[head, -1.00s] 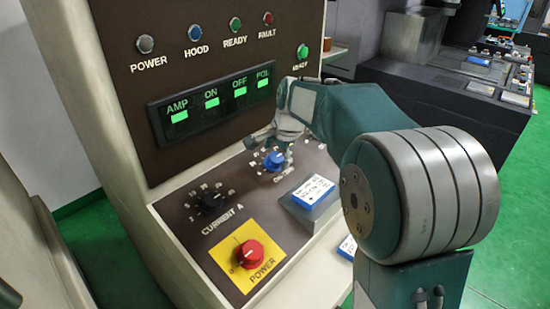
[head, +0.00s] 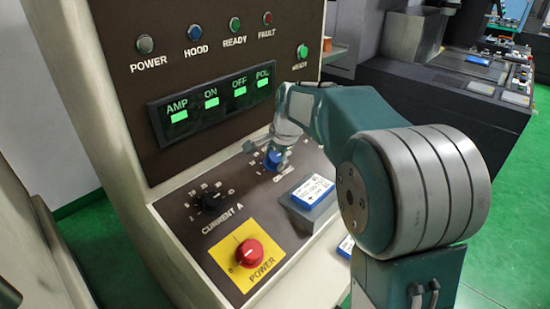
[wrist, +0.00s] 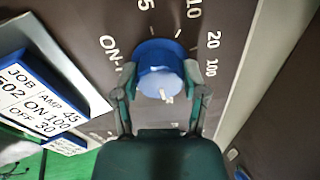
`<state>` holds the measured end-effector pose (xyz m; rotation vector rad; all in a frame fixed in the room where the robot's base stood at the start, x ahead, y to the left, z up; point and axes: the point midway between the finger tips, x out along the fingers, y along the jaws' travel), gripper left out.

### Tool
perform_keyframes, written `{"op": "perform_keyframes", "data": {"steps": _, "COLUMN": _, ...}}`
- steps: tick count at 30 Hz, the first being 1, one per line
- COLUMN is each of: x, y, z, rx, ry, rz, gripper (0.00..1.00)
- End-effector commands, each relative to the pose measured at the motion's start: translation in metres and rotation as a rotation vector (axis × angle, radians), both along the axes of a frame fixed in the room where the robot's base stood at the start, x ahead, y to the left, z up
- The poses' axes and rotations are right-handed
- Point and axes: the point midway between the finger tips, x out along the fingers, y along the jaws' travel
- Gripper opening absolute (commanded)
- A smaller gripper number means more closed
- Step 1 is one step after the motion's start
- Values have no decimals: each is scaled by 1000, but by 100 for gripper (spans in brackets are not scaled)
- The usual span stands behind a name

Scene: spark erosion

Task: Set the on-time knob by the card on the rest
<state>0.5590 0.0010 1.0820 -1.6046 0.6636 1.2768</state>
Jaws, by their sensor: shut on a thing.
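The blue on-time knob (head: 273,158) sits on the sloping brown panel, also in the wrist view (wrist: 160,66). My gripper (head: 275,150) is shut on it, one finger on each side in the wrist view (wrist: 161,92). A pale mark shows on the knob near its lower edge in the wrist view; the numbers 5, 10, 20 and 100 stand around it. Part of the scale is hidden by my gripper. The card (head: 312,188) lies on the grey rest (head: 297,214). In the wrist view the card (wrist: 35,95) reads AMP 45, ON 100, OFF 30.
The black current knob (head: 213,202) and red power knob (head: 249,253) on a yellow plate (head: 225,245) are to the left and front. A green-lit display (head: 215,105) stands above.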

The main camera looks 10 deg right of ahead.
Motion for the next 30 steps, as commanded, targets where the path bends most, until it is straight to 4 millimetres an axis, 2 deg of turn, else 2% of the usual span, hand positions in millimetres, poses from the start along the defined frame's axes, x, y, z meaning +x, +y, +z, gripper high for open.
{"op": "perform_keyframes", "data": {"steps": 11, "x": 1, "y": -1, "z": -1, "rx": -62, "ry": -44, "rz": 204, "gripper": 9}}
{"op": "perform_keyframes", "data": {"steps": 30, "x": 1, "y": -1, "z": -1, "rx": -235, "ry": -159, "rz": 771, "gripper": 9}}
